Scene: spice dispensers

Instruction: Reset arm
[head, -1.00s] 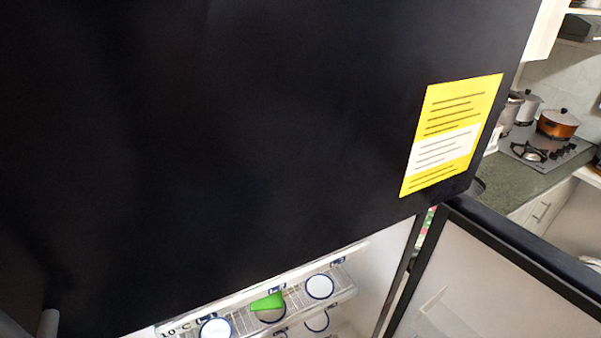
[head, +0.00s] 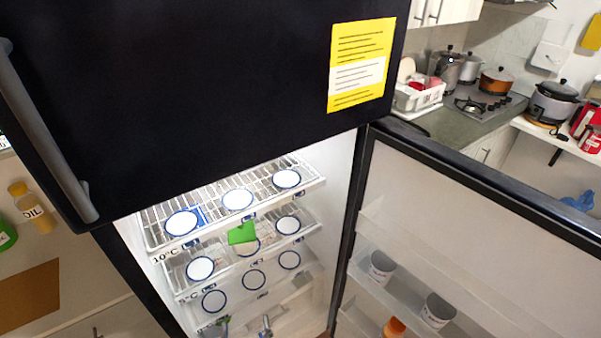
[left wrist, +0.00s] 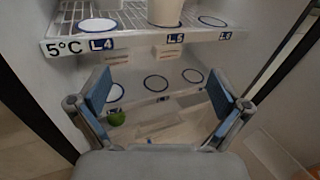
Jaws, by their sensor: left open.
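My left gripper (head: 244,326) shows in part at the bottom of the head view, low in front of the open fridge. In the left wrist view its two blue-padded fingers (left wrist: 160,90) are wide apart with nothing held between them. They face the fridge inside, below the 5°C shelf edge (left wrist: 135,42). A white cup (left wrist: 165,12) stands at L5 on that shelf; its top is cut off. In the head view a green item (head: 243,233) sits at the middle of that shelf. A small green round thing (left wrist: 117,118) shows lower, beside the left finger. My right gripper is not in view.
The black upper fridge door (head: 200,90) is shut. The lower door (head: 470,220) stands open at right, with cups (head: 438,311) in its shelf. Blue-ringed spots (head: 181,223) mark the shelves. A counter with an oil bottle (head: 36,207) is at left; a stove (head: 482,103) is behind.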

